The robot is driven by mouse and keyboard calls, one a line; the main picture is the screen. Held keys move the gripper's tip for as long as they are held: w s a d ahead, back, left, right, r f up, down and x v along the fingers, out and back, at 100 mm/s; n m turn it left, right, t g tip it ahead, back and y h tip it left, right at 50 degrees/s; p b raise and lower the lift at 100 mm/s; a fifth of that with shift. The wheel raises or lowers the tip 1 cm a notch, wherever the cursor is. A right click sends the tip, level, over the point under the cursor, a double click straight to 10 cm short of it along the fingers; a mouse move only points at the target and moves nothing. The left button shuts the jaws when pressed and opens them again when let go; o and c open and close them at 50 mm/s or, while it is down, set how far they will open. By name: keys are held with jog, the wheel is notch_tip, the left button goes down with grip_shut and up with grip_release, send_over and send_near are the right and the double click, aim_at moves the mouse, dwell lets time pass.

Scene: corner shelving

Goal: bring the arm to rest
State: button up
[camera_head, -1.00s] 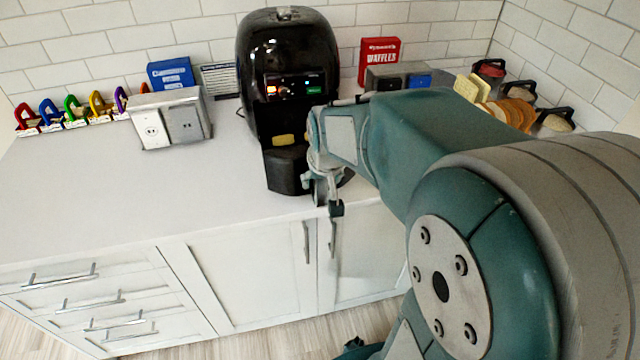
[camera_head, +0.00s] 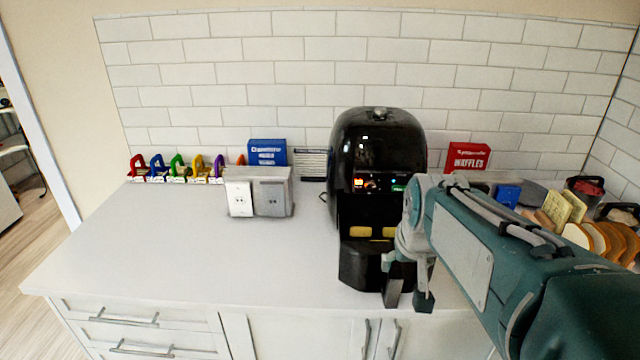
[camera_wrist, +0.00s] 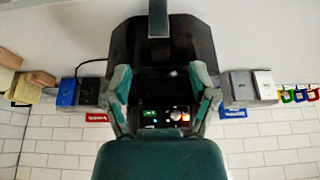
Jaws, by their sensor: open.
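My arm reaches in from the right of the head view, with my gripper (camera_head: 408,290) pointing down in front of the black air fryer (camera_head: 378,150). The gripper looks empty. In the wrist view, which is upside down, its two green fingers (camera_wrist: 163,88) stand wide apart. The air fryer (camera_wrist: 160,45) shows between and beyond them, with its lit panel. The air fryer's drawer (camera_head: 362,262) is pulled out, and yellow pieces (camera_head: 372,232) show inside. My gripper overlaps the drawer's right side in the head view; whether they touch cannot be told.
An outlet box (camera_head: 258,192) stands left of the air fryer. Several coloured clips (camera_head: 178,170) line the wall. A red waffles box (camera_head: 467,157) and bread slices (camera_head: 590,238) are at right. The white counter (camera_head: 160,245) is clear at left, above cabinet drawers (camera_head: 125,325).

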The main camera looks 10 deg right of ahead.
jog(key=s+a+f+n+t+y, duration=0.1)
jog(key=s+a+n, duration=0.2)
jog(key=s+a, duration=0.7)
jog(key=shift+s+a, duration=0.15)
jog(key=shift+s, duration=0.7)
